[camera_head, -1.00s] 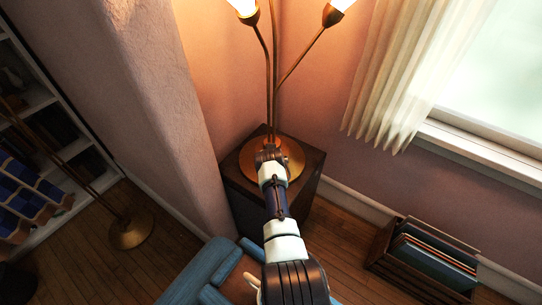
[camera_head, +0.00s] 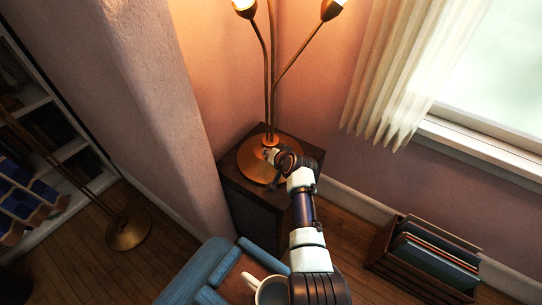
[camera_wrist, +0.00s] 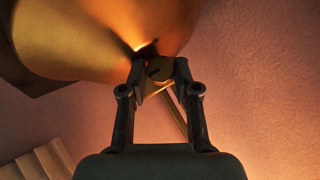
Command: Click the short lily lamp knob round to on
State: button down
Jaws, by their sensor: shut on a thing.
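The short lily lamp stands on a dark side table (camera_head: 255,205). My gripper (camera_head: 268,153) reaches the base near the foot of the stems. In the wrist view my gripper (camera_wrist: 157,72) is shut on a small dark knob (camera_wrist: 154,71) with a slot-like mark, beside the broad brass surface (camera_wrist: 85,40). The knob is hidden behind my gripper in the head view.
A taller floor lamp with a brass base (camera_head: 129,231) stands at left by the shelves (camera_head: 75,150). A white mug (camera_head: 268,288) and blue seat (camera_head: 205,275) are below. A crate of records (camera_head: 425,262) stands at right, under the curtain (camera_head: 400,75).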

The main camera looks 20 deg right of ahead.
jog(key=shift+f, duration=0.1)
dwell(0.3)
jog(key=c, duration=0.9)
grip_release()
jog(key=shift+o, duration=0.2)
